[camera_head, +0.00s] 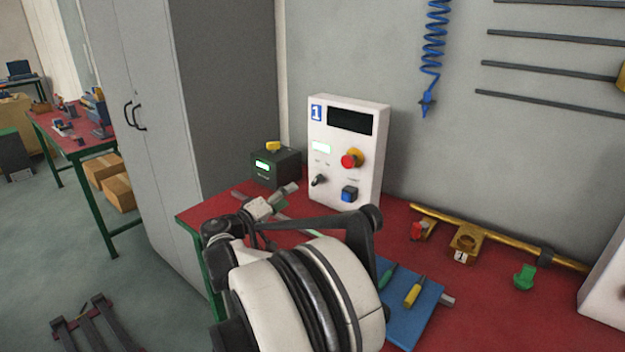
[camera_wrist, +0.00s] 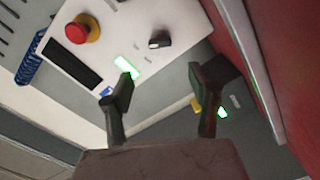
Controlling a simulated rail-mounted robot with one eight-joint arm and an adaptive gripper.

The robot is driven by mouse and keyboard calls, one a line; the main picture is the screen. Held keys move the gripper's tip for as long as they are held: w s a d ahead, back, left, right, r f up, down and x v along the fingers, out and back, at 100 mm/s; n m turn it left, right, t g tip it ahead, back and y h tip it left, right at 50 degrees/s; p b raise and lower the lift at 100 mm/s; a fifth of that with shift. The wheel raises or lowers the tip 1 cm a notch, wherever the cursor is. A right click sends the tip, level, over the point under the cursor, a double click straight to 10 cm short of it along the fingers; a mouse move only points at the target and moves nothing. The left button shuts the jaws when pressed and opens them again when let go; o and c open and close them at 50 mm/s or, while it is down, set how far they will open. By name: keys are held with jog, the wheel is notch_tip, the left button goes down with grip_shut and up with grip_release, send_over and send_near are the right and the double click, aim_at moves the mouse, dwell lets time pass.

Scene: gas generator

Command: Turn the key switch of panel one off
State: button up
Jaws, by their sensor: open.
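Panel one (camera_head: 345,165) is a white box with a blue "1" label, standing on the red bench against the wall. Its key switch (camera_head: 319,180) is a small dark knob at the lower left of the panel face, and it also shows in the wrist view (camera_wrist: 159,41). In the wrist view my gripper (camera_wrist: 160,76) is open, its two dark fingers apart with nothing between them. The key switch appears beyond the fingertips, roughly in line with the gap, with space between. In the head view my arm reaches over the bench, its end in front of and left of the panel.
The panel also carries a red stop button (camera_head: 350,160) on yellow and a blue button (camera_head: 349,193). A dark box (camera_head: 275,168) with a yellow knob stands left of it. A brass pipe (camera_head: 500,241) and a blue tray (camera_head: 424,312) with screwdrivers lie to the right.

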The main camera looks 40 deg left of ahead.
aim_at(313, 182)
jog(key=w, duration=1.3)
jog(key=shift+w+a, duration=0.2)
jog(key=shift+w, duration=0.15)
jog(key=c, duration=1.2)
jog(key=shift+f+n+b, duration=0.1)
jog(key=shift+n+b, duration=0.2)
jog(key=shift+b, duration=0.1)
jog(key=n+b, duration=0.2)
jog(key=n, duration=0.3)
jog(key=shift+f, duration=0.2)
jog(key=n+b, duration=0.2)
jog(key=n, duration=0.4)
jog(key=shift+f, duration=0.1)
jog(key=shift+n, duration=0.3)
